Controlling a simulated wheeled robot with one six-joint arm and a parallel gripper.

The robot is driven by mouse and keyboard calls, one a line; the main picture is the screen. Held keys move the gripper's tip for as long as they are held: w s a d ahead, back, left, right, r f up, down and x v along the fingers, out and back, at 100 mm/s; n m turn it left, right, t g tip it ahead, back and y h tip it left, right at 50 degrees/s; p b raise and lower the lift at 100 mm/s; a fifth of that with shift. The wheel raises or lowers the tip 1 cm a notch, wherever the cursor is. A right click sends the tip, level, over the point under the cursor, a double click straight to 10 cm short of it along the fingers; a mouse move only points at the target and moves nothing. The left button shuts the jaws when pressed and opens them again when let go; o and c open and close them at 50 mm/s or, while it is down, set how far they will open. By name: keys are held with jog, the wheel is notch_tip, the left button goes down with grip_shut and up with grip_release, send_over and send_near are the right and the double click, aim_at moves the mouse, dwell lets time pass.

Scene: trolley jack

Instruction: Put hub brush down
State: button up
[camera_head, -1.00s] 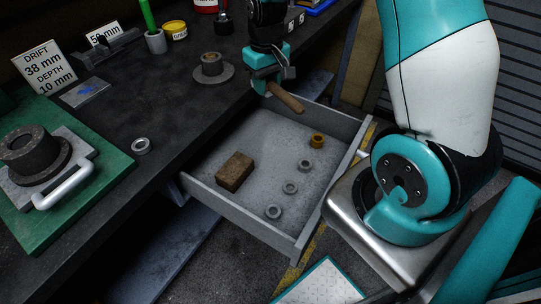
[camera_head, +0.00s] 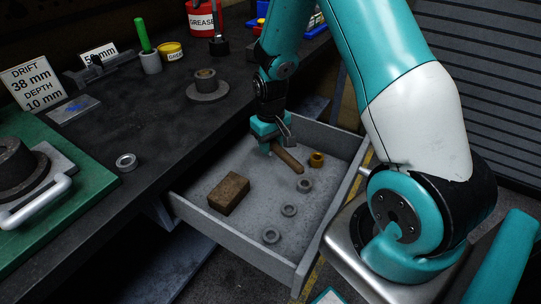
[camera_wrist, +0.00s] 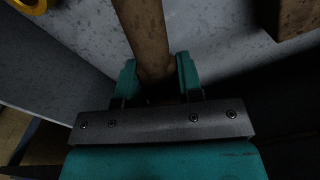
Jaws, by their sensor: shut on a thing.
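The hub brush (camera_head: 288,157) shows as a wooden handle slanting down to the right from my gripper (camera_head: 271,147). My gripper is shut on it, inside the outline of the open drawer, near its back end. In the wrist view the brown handle (camera_wrist: 147,35) runs up from between my teal gripper's fingers (camera_wrist: 158,80). The brush's head is mostly hidden by the gripper. I cannot tell whether the brush touches the drawer floor. The open grey drawer (camera_head: 230,237) sticks out from under the bench.
In the drawer are a brown block (camera_head: 229,193), a brass nut-like ring (camera_head: 317,160) and several grey rings (camera_head: 288,210). The dark bench (camera_head: 150,105) holds a flanged hub (camera_head: 207,84), a loose ring (camera_head: 126,162) and a green mat (camera_head: 85,185).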

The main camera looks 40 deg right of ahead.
aim_at(271, 164)
jog(key=shift+f, duration=2.3)
jog(key=shift+f, duration=0.15)
jog(key=o, duration=1)
